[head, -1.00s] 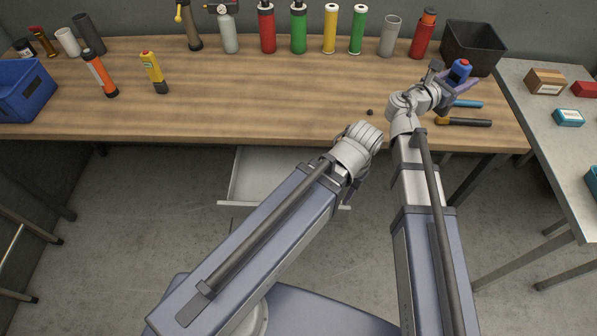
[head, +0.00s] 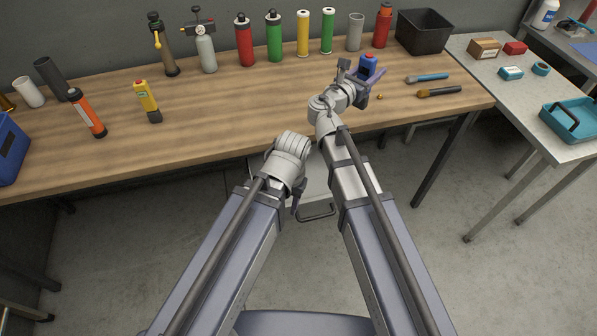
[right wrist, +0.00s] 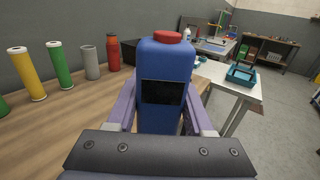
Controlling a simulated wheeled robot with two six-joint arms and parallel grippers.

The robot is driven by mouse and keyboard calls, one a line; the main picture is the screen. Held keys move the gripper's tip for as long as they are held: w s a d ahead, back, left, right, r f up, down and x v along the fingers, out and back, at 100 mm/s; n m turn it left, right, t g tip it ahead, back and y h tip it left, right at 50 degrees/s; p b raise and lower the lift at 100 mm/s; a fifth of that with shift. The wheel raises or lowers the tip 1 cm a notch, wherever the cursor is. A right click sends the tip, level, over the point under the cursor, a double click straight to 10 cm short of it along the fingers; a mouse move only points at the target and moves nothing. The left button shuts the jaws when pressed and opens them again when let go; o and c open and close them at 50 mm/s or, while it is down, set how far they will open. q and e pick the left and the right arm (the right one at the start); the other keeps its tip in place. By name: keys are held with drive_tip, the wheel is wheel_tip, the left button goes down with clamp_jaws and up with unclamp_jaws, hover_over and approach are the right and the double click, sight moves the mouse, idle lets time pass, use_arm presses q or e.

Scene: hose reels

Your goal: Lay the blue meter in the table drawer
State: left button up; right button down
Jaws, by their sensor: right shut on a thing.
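The blue meter (head: 368,64), a blue block with a red top and a dark screen, is upright in my right gripper (head: 370,76), above the right part of the table (head: 215,115). In the right wrist view the meter (right wrist: 165,90) stands between both fingers, which are shut on its sides. The table drawer (head: 316,178) is pulled out under the front edge; my arms hide much of it, and its dark handle (head: 317,212) shows between them. My left gripper (head: 298,196) is near the drawer, mostly hidden by its wrist, so its jaws cannot be read.
Several bottles and cylinders, such as a red one (head: 244,42), line the table's back. A black bin (head: 424,32) stands at the back right. Two brushes, one blue-handled (head: 428,78), lie right of my right gripper. A side table (head: 510,95) holds boxes and a teal tray (head: 572,122).

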sight(367, 106)
drive_tip(key=f+g, duration=0.1)
drive_tip(key=f, duration=0.2)
drive_tip(key=s+f+m+g+y+b, duration=0.1)
drive_tip(key=f+g, duration=0.1)
drive_tip(key=f, duration=0.2)
drive_tip(key=s+f+m+g+b, duration=0.1)
drive_tip(key=f, duration=0.2)
drive_tip(key=shift+d+f+y, duration=0.25)
drive_tip(key=shift+f+y, duration=0.05)
drive_tip(key=shift+f, duration=0.05)
drive_tip(key=s+a+f+m+g+y+b, duration=0.1)
drive_tip(key=s+a+f+m+g+y, duration=0.1)
drive_tip(key=f, duration=0.3)
drive_tip(key=s+a+f+m+g+y+b, duration=0.1)
drive_tip(key=s+f+g+y, duration=0.15)
drive_tip(key=f, duration=0.35)
drive_tip(key=s+a+f+m+g+y+b, duration=0.1)
drive_tip(key=s+a+f+y, duration=0.4)
drive_tip(key=a, duration=0.5)
drive_tip(key=shift+a+f+m+g+y+b, duration=0.4)
drive_tip(key=shift+f+g+b, duration=0.3)
drive_tip(key=shift+g+b, duration=0.25)
wheel_tip(367, 106, down, 8)
drive_tip(key=b, duration=0.8)
drive_tip(key=shift+f, duration=0.2)
drive_tip(key=shift+c, duration=1)
unclamp_jaws()
